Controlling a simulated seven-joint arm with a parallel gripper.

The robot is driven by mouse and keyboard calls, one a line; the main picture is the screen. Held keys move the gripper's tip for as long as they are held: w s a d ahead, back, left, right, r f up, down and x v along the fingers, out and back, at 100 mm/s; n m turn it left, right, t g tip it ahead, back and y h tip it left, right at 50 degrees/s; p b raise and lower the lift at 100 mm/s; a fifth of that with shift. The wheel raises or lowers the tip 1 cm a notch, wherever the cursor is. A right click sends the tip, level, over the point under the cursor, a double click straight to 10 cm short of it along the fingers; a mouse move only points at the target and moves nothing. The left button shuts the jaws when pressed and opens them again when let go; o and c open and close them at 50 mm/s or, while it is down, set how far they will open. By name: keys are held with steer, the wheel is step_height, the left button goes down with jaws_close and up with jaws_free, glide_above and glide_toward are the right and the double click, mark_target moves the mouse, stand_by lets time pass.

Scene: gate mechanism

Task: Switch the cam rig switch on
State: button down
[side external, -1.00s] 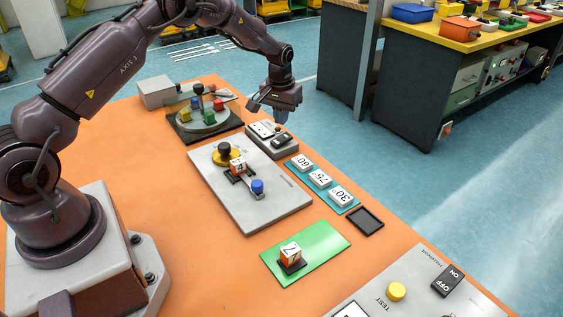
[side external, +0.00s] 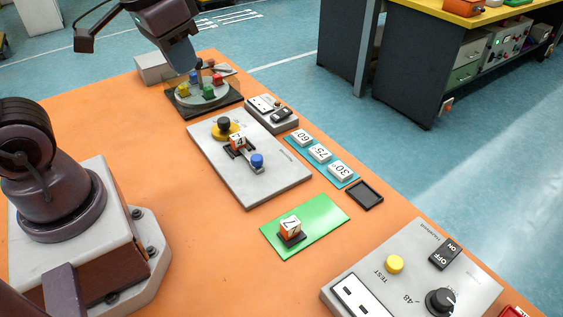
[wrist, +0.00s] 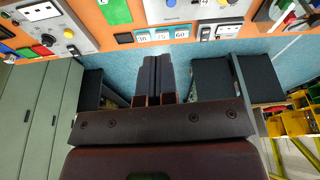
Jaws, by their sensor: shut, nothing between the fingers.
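A small grey box (side external: 257,108) with a black rocker switch (side external: 281,115) stands beside the grey plate (side external: 247,190), which carries a yellow disc with a black knob and a blue-topped part. A grey panel (side external: 375,270) at lower right has a black rocker marked ON and OFF (side external: 445,255). I cannot tell from the lettering which switch belongs to the cam rig, nor which way either is set. My gripper (side external: 184,62) is at upper left, raised and away from both switches. In the wrist view its fingers (wrist: 156,62) are together and empty.
A round turntable (side external: 214,101) with coloured blocks shows just below my gripper in the picture. Number tiles (side external: 319,153), a black tray (side external: 366,195) and a green mat (side external: 325,217) lie along the orange table (side external: 110,160). A workbench (side external: 385,65) stands behind.

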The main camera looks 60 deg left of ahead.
steer(key=s+r, duration=0.1)
steer(key=s+d+r+t, duration=0.1)
steer(key=s+r+t, duration=0.1)
steer(key=s, duration=0.1)
steer(key=shift+d+r+m, duration=0.1)
steer(key=shift+d+m, duration=0.25)
steer(key=shift+m, duration=0.05)
